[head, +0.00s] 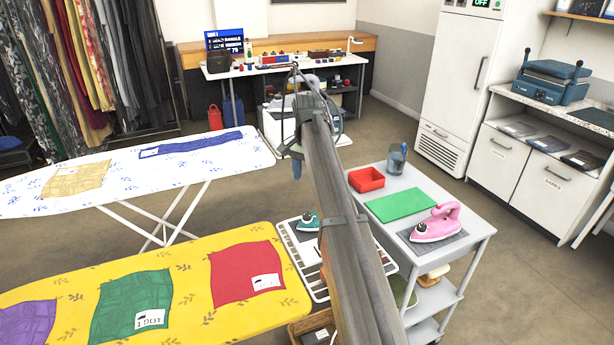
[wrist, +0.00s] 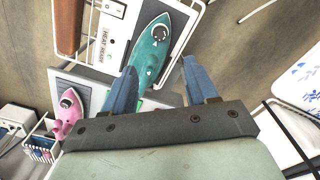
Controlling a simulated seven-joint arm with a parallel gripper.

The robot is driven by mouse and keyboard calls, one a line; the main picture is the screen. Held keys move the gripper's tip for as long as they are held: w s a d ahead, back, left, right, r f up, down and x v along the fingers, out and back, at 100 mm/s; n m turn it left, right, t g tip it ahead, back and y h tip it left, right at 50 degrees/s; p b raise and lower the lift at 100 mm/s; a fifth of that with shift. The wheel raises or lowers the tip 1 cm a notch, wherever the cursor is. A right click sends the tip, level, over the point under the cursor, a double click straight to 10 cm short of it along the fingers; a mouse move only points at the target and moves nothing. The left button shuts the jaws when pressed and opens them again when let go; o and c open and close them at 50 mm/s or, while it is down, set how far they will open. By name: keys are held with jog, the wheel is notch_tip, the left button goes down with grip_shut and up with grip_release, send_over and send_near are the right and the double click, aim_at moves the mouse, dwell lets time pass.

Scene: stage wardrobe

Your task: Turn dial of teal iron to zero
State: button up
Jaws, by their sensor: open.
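The teal iron (head: 308,222) rests on the wire rack at the end of the yellow ironing board, partly hidden behind my arm in the head view. In the wrist view the teal iron (wrist: 152,55) lies beyond my fingers, with its round dial (wrist: 160,34) facing the camera. The dial shows a white face with a dark marker, too small to read. My gripper (wrist: 160,68) is open and empty, its two blue fingers apart from the dial. In the head view my gripper (head: 296,168) hangs above and behind the rack, pointing down.
A pink iron (head: 437,222) stands on the grey trolley (head: 400,242) with a green mat (head: 401,204) and red tray (head: 366,180). The yellow board (head: 190,300) with folded cloths is at lower left. A white patterned board (head: 110,170) lies behind it.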

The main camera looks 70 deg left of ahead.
jog(key=m, duration=0.4)
send_near(307, 215)
notch_tip(307, 215, down, 8)
jog(key=shift+f, duration=0.1)
dwell(0.7)
jog(key=shift+c, duration=0.4)
jog(key=c, duration=1)
jog(key=shift+n, duration=2)
